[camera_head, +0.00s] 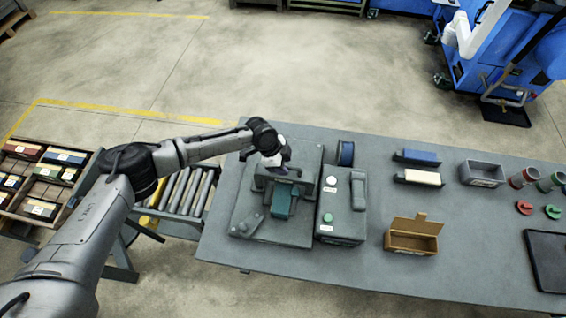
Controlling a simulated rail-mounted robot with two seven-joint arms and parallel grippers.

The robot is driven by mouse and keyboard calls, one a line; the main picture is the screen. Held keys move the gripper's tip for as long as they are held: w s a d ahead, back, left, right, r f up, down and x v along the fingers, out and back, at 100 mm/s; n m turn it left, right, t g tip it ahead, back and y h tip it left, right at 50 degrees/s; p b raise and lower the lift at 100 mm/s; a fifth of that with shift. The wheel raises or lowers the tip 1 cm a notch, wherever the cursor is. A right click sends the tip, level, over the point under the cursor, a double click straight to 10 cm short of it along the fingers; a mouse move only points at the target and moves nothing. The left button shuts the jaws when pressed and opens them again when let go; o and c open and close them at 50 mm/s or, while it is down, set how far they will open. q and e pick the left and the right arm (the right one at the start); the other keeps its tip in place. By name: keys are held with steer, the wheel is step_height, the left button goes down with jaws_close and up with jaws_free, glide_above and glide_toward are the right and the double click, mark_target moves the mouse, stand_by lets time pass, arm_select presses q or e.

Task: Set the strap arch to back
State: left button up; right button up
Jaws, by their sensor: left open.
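The ring grinder (240,218) sits on the left part of the grey workbench. A grey arch-shaped part, probably the strap arch (308,187), stands over the middle of its base, above a teal block (283,202). My left gripper (278,168) is open, right at the top of this arch. Whether the fingers touch the arch or stand around it is too small to tell. The gripper and wrist hide part of the arch. My right gripper is not in view.
A control box (341,226) with a green button stands right of the grinder. An open cardboard box (412,236), a grey bin (482,174) and a dark tray (548,260) stand further right. The bench's (450,275) front middle is clear.

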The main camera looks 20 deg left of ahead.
arm_select(q)
steer(key=c, duration=0.8)
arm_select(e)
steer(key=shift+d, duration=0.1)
arm_select(q)
steer(key=shift+a, duration=0.1)
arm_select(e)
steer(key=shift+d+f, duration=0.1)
